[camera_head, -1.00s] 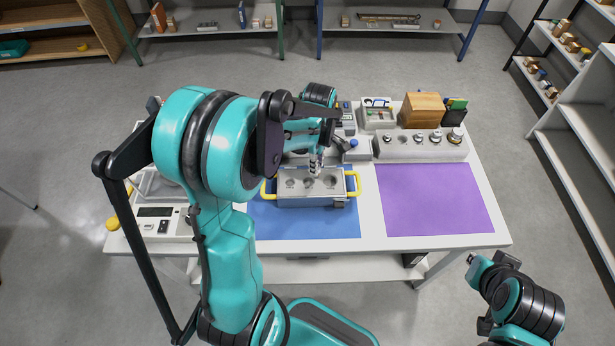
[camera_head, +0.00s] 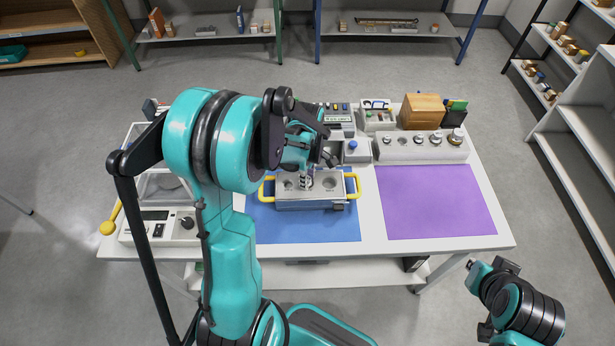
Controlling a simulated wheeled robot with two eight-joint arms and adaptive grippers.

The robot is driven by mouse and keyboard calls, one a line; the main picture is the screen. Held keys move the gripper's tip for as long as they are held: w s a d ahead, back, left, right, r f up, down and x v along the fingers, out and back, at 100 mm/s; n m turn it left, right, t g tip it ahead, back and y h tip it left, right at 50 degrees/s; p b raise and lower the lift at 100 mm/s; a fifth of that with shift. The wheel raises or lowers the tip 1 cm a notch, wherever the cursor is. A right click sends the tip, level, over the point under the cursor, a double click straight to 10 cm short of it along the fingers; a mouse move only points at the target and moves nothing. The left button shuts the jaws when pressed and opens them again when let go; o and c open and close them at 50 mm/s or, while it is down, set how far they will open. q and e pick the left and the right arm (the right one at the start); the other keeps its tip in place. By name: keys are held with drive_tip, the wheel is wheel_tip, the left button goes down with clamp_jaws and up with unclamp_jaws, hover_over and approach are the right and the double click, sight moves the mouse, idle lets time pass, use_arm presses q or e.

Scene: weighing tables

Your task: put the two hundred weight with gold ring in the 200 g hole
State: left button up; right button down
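A grey metal block (camera_head: 310,203) with yellow handles and round holes in its top stands on the blue mat (camera_head: 300,228). A small silvery, dark-banded shape is at the tips, too small to tell as fingers or the ringed weight. The hole labels are unreadable. My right gripper (camera_head: 478,267) is off the table at lower right; its fingers are unclear.
A grey weight holder (camera_head: 392,153) with several weights stands at the back right, by a wooden box (camera_head: 422,110). The purple mat (camera_head: 436,203) is bare. A scale (camera_head: 155,230) stands at the left, partly behind my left arm.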

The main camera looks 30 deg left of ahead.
use_arm(q)
drive_tip(key=shift+r, duration=0.15)
drive_tip(key=shift+r+p, duration=0.25)
drive_tip(key=shift+p, duration=0.05)
wheel_tip(320, 180, up, 12)
drive_tip(key=f+p, duration=0.1)
drive_tip(key=p, duration=0.3)
drive_tip(key=s+d+r+m+t, duration=0.7)
drive_tip(key=s+d+m, duration=0.3)
drive_tip(key=m, duration=0.9)
drive_tip(key=shift+s+d, duration=0.3)
drive_tip(key=shift+s, duration=0.25)
drive_tip(key=shift+r+b, duration=0.1)
drive_tip(key=shift+b, duration=0.2)
wheel_tip(320, 180, down, 7)
drive_tip(key=b, duration=0.6)
drive_tip(key=shift+r+b, duration=0.15)
drive_tip(key=shift+b, duration=0.2)
